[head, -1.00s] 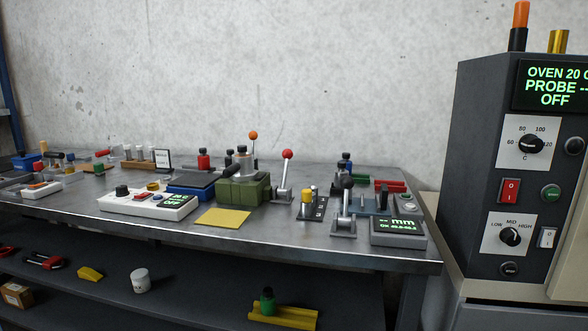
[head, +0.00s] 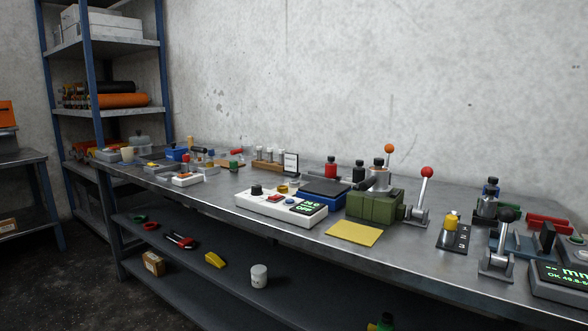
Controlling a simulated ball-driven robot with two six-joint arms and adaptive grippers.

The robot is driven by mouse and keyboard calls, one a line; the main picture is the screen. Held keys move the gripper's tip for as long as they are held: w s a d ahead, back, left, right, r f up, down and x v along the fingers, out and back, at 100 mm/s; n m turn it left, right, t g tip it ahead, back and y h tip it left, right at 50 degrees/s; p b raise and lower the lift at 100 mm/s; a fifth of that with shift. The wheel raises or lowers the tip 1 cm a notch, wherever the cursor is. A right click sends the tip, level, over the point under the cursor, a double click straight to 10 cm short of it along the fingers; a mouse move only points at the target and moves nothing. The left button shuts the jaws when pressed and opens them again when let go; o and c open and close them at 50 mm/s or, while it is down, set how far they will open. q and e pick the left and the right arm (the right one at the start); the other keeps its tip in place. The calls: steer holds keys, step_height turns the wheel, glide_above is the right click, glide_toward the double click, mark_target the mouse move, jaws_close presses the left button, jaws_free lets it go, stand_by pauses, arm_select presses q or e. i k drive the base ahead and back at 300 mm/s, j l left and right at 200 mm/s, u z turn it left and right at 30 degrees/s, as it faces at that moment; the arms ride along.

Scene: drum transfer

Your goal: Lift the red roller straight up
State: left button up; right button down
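I cannot make out a thing that is surely the red roller. A long orange roller (head: 120,100) lies level on a middle shelf of the rack at the left, in front of a black roller (head: 108,87). A red bar-shaped piece (head: 549,221) lies on the workbench at the right; its kind is unclear. Neither of my grippers is in the head view.
The blue-post rack (head: 84,60) stands at the back left. The long metal workbench (head: 290,232) carries several devices and a red-knobbed lever (head: 426,173). Its lower shelf (head: 215,285) holds small items. Dark floor (head: 60,280) is clear at lower left.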

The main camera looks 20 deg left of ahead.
mark_target(331, 167)
steer(key=u, duration=0.45)
steer(key=i+j, duration=0.15)
steer(key=j, duration=0.2)
steer(key=i+j+u, duration=0.15)
steer(key=j, duration=0.25)
steer(key=i+j, duration=0.1)
steer(key=j, duration=0.25)
steer(key=i+j+u, duration=0.1)
steer(key=j, duration=0.2)
steer(key=i, duration=0.05)
